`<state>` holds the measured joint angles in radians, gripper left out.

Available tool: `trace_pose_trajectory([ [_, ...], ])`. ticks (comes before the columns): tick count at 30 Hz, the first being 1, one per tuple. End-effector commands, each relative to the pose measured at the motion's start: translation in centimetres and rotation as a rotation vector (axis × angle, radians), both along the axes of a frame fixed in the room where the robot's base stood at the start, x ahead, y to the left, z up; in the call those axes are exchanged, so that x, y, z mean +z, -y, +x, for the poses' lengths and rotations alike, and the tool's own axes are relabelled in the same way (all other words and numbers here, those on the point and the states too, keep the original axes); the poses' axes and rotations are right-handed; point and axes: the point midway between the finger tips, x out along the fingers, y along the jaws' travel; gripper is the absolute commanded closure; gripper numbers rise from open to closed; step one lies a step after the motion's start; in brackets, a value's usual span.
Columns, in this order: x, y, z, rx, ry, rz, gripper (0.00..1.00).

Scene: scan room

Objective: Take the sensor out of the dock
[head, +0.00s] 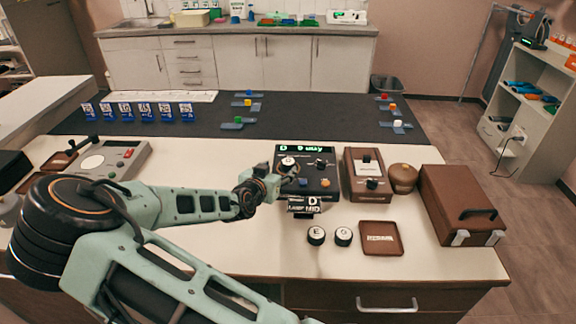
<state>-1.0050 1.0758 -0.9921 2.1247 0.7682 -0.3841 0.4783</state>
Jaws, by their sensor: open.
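A black device (318,182) with a lit green display stands on the white worktop; I take it to be the dock. A round white-topped piece (288,161) shows at its upper left, probably the sensor seated there; its lower part is hidden by my gripper. My gripper (284,176) is open at the left side of the device, just in front of this piece. I cannot tell whether the fingers touch it. A label with a D (312,202) is at the device's front edge. Two loose round pucks with white lettered tops, one marked E (316,235) and another (343,235), stand in front.
A brown device (364,178), a round brown pot (403,178) and a brown case (462,205) with a handle stand to the right. A brown square tray (381,238) lies in front. A grey console (110,159) is at left. Blue cards (145,111) stand on the dark mat behind.

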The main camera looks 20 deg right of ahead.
Motion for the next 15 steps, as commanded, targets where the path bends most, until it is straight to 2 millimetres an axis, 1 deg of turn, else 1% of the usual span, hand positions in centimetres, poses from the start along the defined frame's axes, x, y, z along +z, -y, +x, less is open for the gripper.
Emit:
trace_pose_trajectory([
  [1,-0.3,0.6,0.5,-0.003,-0.001,0.0,0.44],
  [6,-1.2,1.9,2.1,-0.001,-0.003,0.0,0.44],
  [11,-1.6,2.3,2.8,-0.001,-0.003,0.002,0.44],
  [15,-1.9,3.2,3.6,-0.002,-0.005,0.0,0.44],
])
